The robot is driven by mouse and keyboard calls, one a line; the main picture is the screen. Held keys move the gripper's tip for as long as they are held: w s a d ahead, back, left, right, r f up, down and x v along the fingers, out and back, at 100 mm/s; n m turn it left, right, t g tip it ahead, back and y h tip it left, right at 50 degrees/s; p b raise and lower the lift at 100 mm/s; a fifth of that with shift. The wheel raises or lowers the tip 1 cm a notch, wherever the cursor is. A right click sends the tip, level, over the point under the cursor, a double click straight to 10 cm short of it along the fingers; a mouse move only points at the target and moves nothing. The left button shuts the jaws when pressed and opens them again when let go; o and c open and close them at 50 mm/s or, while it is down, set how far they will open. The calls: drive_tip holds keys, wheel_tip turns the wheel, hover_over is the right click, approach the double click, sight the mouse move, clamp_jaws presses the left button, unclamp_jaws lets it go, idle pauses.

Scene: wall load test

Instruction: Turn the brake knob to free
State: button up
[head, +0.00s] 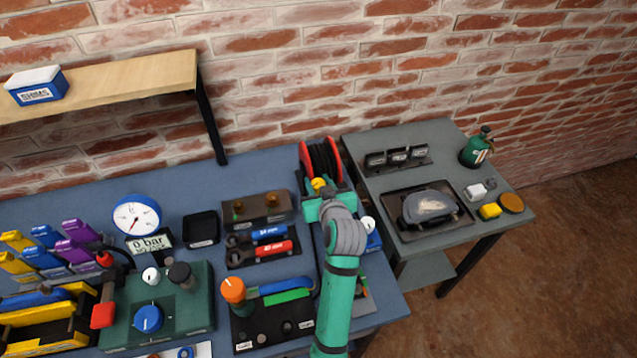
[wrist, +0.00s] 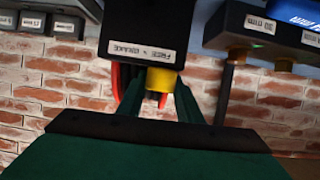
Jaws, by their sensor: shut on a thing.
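The brake knob is yellow (head: 319,183) and sits at the front of a red and black reel (head: 322,158) at the back of the blue bench. My gripper (head: 319,190) is at the knob, with its arm reaching in from below. In the wrist view the yellow knob (wrist: 161,80) is between the two dark green fingers of my gripper (wrist: 160,95), which are shut on it. A black block (wrist: 140,35) beside the knob carries a white label (wrist: 140,50) that seems to read FREE and BRAKE. The knob's exact turn angle cannot be told.
A brass-fitted block (head: 257,208) and a rack with blue and red tools (head: 265,246) lie left of my arm. An orange-knobbed fixture (head: 233,290) stands nearer. A grey side table (head: 450,150) is at right. A wooden shelf (head: 130,80) overhangs at left.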

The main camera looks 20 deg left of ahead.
drive_tip(key=shift+w+d+n, duration=0.2)
drive_tip(key=shift+d+n, duration=0.1)
drive_tip(key=shift+d, duration=0.15)
drive_tip(key=shift+n+g+y, duration=1)
drive_tip(key=shift+y, duration=0.1)
drive_tip(key=shift+s+a+n+g+y, duration=0.1)
drive_tip(key=shift+a+n+g+y, duration=0.1)
drive_tip(key=shift+n+g+y, duration=1.2)
drive_tip(key=shift+n+g, duration=0.5)
drive_tip(key=shift+n, duration=0.1)
drive_tip(key=shift+d, duration=0.1)
drive_tip(key=o, duration=1)
drive_tip(key=shift+o, duration=0.2)
drive_tip(key=shift+s, duration=0.1)
drive_tip(key=shift+a, duration=0.2)
